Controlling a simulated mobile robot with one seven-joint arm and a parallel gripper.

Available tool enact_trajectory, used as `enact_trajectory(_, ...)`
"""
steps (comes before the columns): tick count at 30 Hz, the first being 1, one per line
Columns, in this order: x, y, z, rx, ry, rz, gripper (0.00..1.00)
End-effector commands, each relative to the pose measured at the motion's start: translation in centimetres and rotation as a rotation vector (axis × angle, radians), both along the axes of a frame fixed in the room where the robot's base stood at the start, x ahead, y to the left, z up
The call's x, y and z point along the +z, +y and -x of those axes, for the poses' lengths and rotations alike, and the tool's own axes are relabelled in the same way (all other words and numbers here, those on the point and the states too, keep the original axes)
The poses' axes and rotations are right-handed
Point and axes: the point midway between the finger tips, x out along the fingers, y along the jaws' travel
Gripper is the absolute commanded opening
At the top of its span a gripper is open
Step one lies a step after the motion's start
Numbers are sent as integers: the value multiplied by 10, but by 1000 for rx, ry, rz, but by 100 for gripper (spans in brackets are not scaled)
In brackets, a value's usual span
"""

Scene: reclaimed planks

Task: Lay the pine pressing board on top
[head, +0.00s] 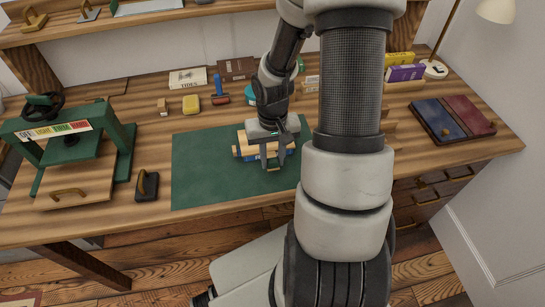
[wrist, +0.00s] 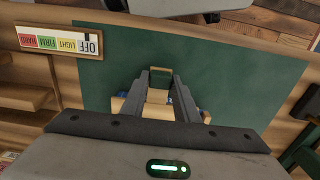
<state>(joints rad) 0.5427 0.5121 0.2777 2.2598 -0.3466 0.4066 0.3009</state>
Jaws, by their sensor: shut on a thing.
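My gripper (head: 272,163) is over the green mat, pointing down, with its fingers shut on the raised pale block of the pine pressing board (head: 243,148). In the wrist view the pale block of the pine pressing board (wrist: 157,97) sits between the fingertips of my gripper (wrist: 160,85), and pale wood edges show on both sides. Blue bits (wrist: 203,101) show beside and under the board, and a blue edge also shows right of the fingers in the head view. My fingers hide much of the board, and I cannot tell whether it touches what is under it.
The green mat (head: 200,175) is mostly clear around the gripper. A green press (head: 75,145) stands at the left, with a black-based block (head: 147,187) beside it. A yellow block (head: 190,104) and a roller (head: 220,97) lie behind the mat. Dark blue and red books (head: 452,118) lie at the right.

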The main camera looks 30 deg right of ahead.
Motion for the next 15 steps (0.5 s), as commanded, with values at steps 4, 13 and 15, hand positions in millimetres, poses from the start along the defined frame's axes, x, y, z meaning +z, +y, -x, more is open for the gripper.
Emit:
enact_trajectory(4,-3,0,0,0,0,0,4)
enact_trajectory(13,-2,0,0,0,0,0,49)
enact_trajectory(15,-2,0,0,0,0,0,49)
